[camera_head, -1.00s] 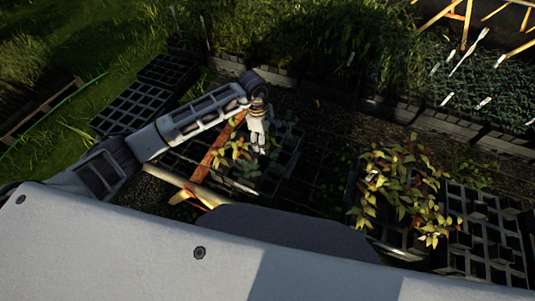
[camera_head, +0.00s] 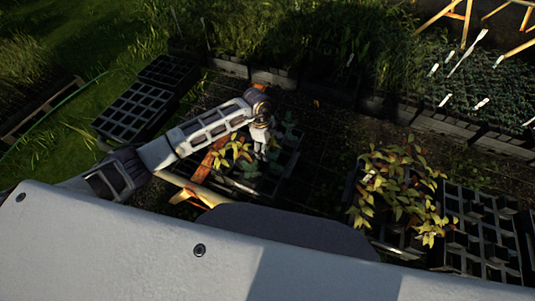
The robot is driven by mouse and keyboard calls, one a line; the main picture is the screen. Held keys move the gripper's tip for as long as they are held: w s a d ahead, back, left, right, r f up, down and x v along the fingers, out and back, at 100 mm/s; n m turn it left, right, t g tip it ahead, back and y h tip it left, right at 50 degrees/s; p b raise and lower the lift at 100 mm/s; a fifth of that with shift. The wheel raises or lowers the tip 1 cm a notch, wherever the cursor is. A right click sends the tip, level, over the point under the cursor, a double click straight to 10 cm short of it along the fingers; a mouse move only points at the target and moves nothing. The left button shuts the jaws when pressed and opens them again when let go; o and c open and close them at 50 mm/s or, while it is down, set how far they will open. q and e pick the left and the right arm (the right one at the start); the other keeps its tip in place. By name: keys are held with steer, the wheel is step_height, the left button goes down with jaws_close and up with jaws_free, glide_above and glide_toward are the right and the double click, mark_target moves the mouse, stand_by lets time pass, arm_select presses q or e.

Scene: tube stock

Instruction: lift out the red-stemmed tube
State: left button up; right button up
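My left arm reaches in from the left, and its gripper (camera_head: 262,150) points down over the tray in the middle (camera_head: 292,172). The fingertips are small and lost among the leaves, so I cannot tell whether they are open or hold anything. A yellow-green seedling (camera_head: 236,150) stands just left of the gripper. Darker green seedlings (camera_head: 288,132) stand to its right. Stem colours are too small to make out, so I cannot tell which tube is red-stemmed. My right gripper is not in view.
A second tray with dense yellow-red plants (camera_head: 393,190) stands at the right, next to an empty-looking celled tray (camera_head: 484,238). Dark empty trays (camera_head: 145,105) lie on the grass at the left. Wooden bars (camera_head: 188,188) cross near the middle tray's left side.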

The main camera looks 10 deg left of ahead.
arm_select(q)
steer(key=shift+f, duration=0.3)
steer(key=shift+c, duration=0.3)
steer(key=c, duration=1.2)
steer(key=shift+o, duration=0.2)
steer(key=shift+r, duration=0.1)
step_height(320, 180, up, 18)
steer(key=b, duration=0.3)
